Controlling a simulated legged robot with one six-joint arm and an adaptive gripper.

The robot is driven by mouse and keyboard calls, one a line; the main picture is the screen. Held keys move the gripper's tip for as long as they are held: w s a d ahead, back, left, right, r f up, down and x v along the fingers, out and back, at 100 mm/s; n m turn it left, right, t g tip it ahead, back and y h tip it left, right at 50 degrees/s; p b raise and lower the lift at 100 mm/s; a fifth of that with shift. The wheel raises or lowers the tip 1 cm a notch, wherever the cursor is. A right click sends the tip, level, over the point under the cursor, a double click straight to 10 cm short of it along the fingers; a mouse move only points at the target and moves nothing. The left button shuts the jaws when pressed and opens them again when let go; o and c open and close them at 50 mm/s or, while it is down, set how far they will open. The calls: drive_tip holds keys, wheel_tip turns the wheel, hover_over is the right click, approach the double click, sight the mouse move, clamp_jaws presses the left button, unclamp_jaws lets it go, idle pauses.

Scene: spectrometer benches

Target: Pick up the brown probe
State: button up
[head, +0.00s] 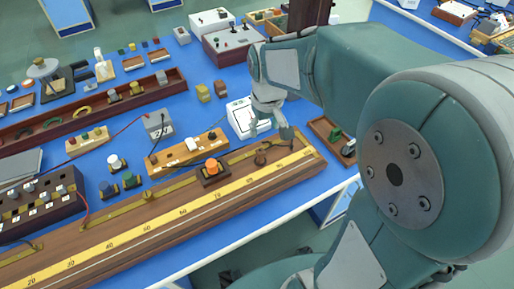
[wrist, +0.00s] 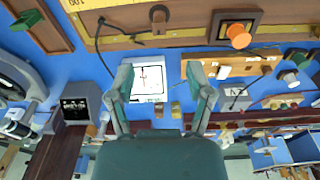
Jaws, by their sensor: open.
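The brown probe (head: 261,158) is a small, dark brown piece with a black wire. It rests on the long wooden board with a yellow scale (head: 170,218), near the board's right end. In the wrist view the probe (wrist: 158,17) shows at the top centre, with its wire running left. My gripper (head: 271,130) is open and empty, just behind the probe and apart from it. In the wrist view both fingers of my gripper (wrist: 160,72) point up toward the probe, with a white meter (wrist: 149,82) visible between them.
A block with an orange knob (head: 211,170) stands left of the probe on the board. A wooden tray with a green piece (head: 334,134) lies to the right. A wooden strip with white switches (head: 188,150) and a grey box (head: 158,125) stand behind the board.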

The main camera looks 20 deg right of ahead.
sight(260, 151)
drive_tip(key=shift+n+g, duration=0.3)
drive_tip(key=shift+g, duration=0.2)
drive_tip(key=w+f, duration=0.1)
drive_tip(key=f, duration=0.1)
drive_tip(key=w+f, duration=0.2)
drive_tip(key=shift+f, duration=0.25)
wheel_tip(260, 151, down, 10)
drive_tip(key=shift+f, duration=0.15)
drive_tip(key=shift+c, duration=0.3)
clamp_jaws()
